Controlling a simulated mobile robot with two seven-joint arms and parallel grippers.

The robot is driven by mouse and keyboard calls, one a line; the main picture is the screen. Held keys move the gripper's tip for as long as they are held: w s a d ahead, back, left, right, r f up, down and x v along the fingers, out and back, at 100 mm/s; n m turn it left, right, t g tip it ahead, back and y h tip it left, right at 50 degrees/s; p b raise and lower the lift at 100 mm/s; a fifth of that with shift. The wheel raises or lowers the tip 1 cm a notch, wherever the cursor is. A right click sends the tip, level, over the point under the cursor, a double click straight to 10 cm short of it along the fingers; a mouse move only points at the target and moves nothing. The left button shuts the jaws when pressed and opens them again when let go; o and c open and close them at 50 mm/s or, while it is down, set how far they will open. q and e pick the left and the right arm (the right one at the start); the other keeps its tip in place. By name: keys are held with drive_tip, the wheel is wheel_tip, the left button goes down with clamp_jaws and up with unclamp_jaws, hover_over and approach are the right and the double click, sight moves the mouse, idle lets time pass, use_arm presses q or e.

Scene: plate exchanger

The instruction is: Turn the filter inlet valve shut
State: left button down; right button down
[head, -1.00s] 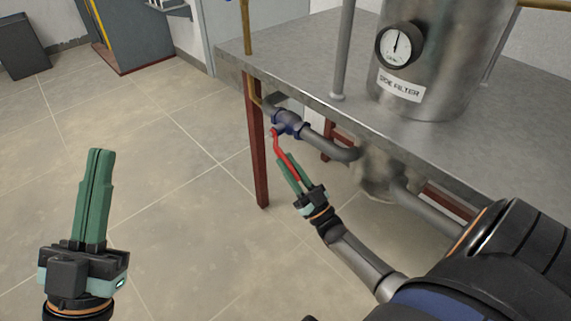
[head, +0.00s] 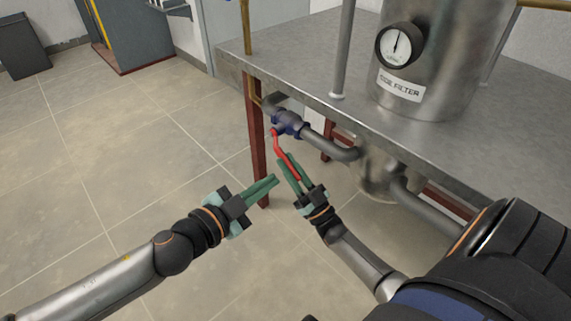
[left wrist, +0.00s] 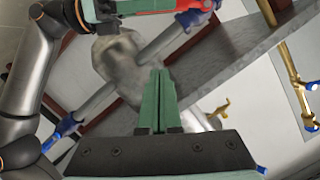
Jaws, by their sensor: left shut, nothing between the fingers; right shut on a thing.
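The blue valve (head: 288,122) sits on a grey pipe under the table edge in the head view. Its red lever (head: 280,148) hangs down and slants toward the lower right. My right gripper (head: 290,172) is shut on the lower part of the red lever. My left gripper (head: 276,181) is shut and empty, just left of the right gripper's fingers, pointing toward it. In the left wrist view, the left gripper's green fingers (left wrist: 158,75) are together. Red and blue parts show at the top of that view, partly cut off.
The metal table (head: 470,150) carries a steel filter vessel (head: 440,60) with a gauge (head: 399,44). A dark red table leg (head: 258,160) stands just left of the valve. Pipes (head: 430,200) run below the tabletop.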

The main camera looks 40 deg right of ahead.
use_arm(q)
hover_over(293, 165)
drive_tip(key=s+a, duration=0.3)
drive_tip(key=s, duration=0.1)
wheel_tip(293, 165, down, 3)
drive_tip(key=shift+w+a+f, duration=0.15)
drive_tip(key=shift+w+f, duration=0.6)
drive_tip(key=shift+w, duration=0.05)
drive_tip(key=shift+w+f, duration=0.55)
drive_tip(key=shift+f, duration=0.2)
drive_tip(key=shift+w+f+m, duration=0.25)
drive_tip(key=shift+f+m, duration=0.05)
drive_tip(key=shift+f, duration=0.3)
use_arm(e)
drive_tip(key=shift+d+r, duration=0.1)
